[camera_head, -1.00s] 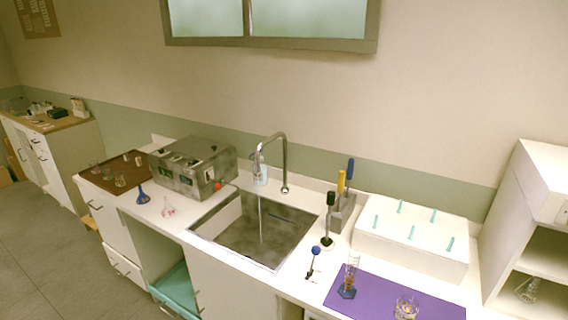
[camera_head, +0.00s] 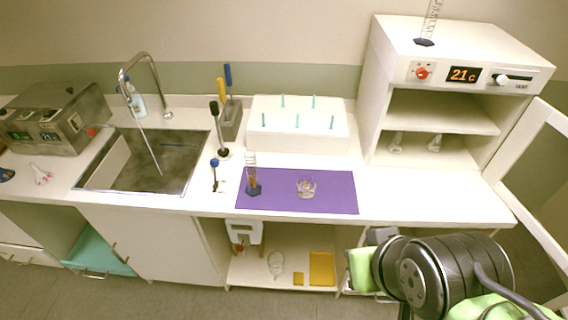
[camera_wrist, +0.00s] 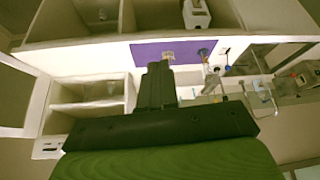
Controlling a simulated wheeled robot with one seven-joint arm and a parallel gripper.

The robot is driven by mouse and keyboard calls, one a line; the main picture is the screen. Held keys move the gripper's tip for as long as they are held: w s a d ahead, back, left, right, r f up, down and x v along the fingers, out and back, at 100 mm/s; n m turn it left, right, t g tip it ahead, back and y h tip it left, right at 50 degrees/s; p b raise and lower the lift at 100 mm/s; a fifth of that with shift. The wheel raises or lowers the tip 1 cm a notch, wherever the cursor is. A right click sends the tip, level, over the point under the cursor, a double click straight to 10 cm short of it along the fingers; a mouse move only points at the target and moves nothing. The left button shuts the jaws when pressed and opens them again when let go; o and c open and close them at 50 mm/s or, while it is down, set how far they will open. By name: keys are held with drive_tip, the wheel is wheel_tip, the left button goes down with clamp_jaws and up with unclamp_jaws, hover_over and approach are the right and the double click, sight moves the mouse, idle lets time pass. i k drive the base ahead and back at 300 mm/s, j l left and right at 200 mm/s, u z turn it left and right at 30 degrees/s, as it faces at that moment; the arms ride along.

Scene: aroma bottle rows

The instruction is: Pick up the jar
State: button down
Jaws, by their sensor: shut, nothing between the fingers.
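A small clear glass jar (camera_head: 306,187) with orange-yellow contents stands on the purple mat (camera_head: 338,200) on the counter, right of a measuring cylinder (camera_head: 253,180) with a dark blue base. In the wrist view, which looks upside down, the jar shows small and partly covered at the mat's edge (camera_wrist: 167,55). My gripper (camera_wrist: 158,68) is shut and empty in the wrist view, apart from the jar. In the head view my arm is at the lower right, in front of the counter; the fingers cannot be made out there.
A sink (camera_head: 150,160) with running tap is on the left. A white box with teal pegs (camera_head: 300,138) stands behind the mat. An oven-like cabinet (camera_head: 440,130) with open door (camera_head: 540,165) stands right. Counter right of the mat is clear. Open shelves (camera_head: 285,262) lie below.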

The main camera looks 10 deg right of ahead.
sight(306, 185)
drive_tip(key=i+l+u, duration=0.1)
drive_tip(key=u, duration=0.35)
drive_tip(key=i+l+u, duration=0.25)
drive_tip(key=u, duration=0.25)
drive_tip(key=i+l+u, duration=0.2)
drive_tip(key=u, duration=0.25)
